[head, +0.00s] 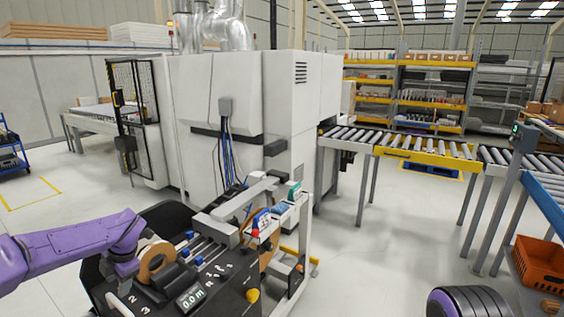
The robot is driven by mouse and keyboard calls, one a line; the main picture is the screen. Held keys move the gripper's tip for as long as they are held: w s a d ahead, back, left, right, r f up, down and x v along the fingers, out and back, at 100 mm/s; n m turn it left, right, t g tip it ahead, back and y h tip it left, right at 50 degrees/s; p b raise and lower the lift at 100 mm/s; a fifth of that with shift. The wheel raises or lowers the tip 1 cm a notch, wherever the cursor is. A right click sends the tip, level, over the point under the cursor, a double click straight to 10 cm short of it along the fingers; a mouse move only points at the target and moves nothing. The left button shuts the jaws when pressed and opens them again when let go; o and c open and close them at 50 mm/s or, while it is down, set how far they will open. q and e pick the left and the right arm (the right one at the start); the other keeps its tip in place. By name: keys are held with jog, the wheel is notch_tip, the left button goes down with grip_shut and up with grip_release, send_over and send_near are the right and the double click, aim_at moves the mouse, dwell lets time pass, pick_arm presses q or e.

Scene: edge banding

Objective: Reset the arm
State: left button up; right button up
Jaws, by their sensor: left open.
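My left arm reaches in from the left, and its purple wrist bends down at the near left of a black console (225,290). My left gripper (158,278) is open, low over the console's numbered end. It is dark against the dark console, so its fingertips are hard to make out. A brown ring-shaped roll (157,260) is right beside it; I cannot tell whether they touch. My right gripper is out of view; only a dark and purple rounded part of what looks like my right arm shows at the bottom right.
The console carries blue-handled pieces (198,261) and a small display (190,299). A large white machine (215,100) stands behind it. A roller conveyor (420,152) runs to the right. An orange crate (540,262) sits at the lower right. The floor (390,245) between is clear.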

pick_arm(q)
jog(key=s+d+f+m+t+y+b, duration=0.1)
jog(key=s+d+f+m+t, duration=0.2)
jog(key=f, duration=0.5)
jog(key=s+d+f+m+t+y+b, duration=0.1)
jog(key=s+d+f+m+b, duration=0.1)
jog(key=s+d+f+m, duration=0.35)
jog(key=s+d+f+m+t+y+b, duration=0.15)
jog(key=s+f+m, duration=0.3)
jog(key=f, duration=0.45)
jog(key=s+d+f+m+g+h+b, duration=0.1)
jog(key=s+f+m, duration=0.2)
jog(key=s, duration=0.6)
jog(key=s+d+f+m+h+b, duration=0.1)
jog(key=s+f+m+h+b, duration=0.1)
jog(key=s+f, duration=0.3)
jog(key=s+d+f+m+g+h+b, duration=0.1)
jog(key=s+f+m, duration=0.3)
jog(key=s, duration=0.8)
jog(key=shift+s+d+f+m+g+b, duration=0.25)
jog(key=shift+s+m+g+b, duration=0.15)
jog(key=shift+m+b, duration=0.2)
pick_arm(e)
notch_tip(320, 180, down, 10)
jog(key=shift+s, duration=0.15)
pick_arm(q)
jog(key=shift+h, duration=0.25)
jog(key=shift+c, duration=0.3)
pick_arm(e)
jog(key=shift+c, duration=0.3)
